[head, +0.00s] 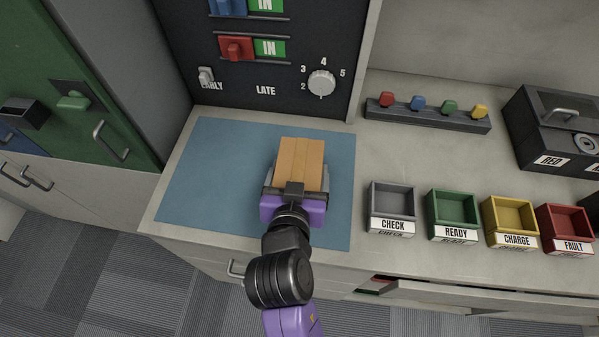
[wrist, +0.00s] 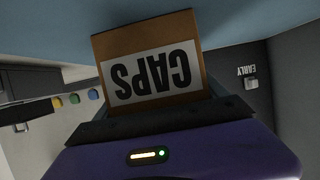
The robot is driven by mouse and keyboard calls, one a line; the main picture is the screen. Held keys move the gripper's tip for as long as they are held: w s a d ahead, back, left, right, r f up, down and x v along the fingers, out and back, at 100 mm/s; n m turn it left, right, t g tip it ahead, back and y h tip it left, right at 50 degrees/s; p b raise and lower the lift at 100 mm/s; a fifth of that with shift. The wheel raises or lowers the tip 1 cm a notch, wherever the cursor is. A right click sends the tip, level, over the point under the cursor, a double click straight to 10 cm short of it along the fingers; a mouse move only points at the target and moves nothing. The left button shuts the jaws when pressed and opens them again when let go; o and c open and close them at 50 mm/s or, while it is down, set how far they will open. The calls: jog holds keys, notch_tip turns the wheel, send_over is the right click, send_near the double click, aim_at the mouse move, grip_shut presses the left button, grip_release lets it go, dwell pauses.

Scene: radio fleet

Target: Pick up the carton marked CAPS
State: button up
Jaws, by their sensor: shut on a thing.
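The brown carton (head: 302,158) is over the blue mat (head: 205,170) on the counter. In the wrist view the carton (wrist: 190,40) shows a white label reading CAPS, upside down in that picture. My gripper (head: 293,188) is shut on the carton from its near side. In the wrist view the dark jaw edge and purple body of my gripper cover the part of the carton nearest the camera. I cannot tell whether the carton touches the mat or is held above it.
Right of the mat stand small trays marked CHECK (head: 391,227), READY (head: 455,232), CHARGE (head: 516,238) and FAULT (head: 572,245). A rack with coloured knobs (head: 427,113) lies behind them. A dark panel with a dial (head: 321,83) rises behind the mat. The mat's left half is clear.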

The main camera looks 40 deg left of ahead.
jog(key=shift+r, duration=0.15)
notch_tip(320, 180, up, 20)
jog(key=shift+b, duration=0.35)
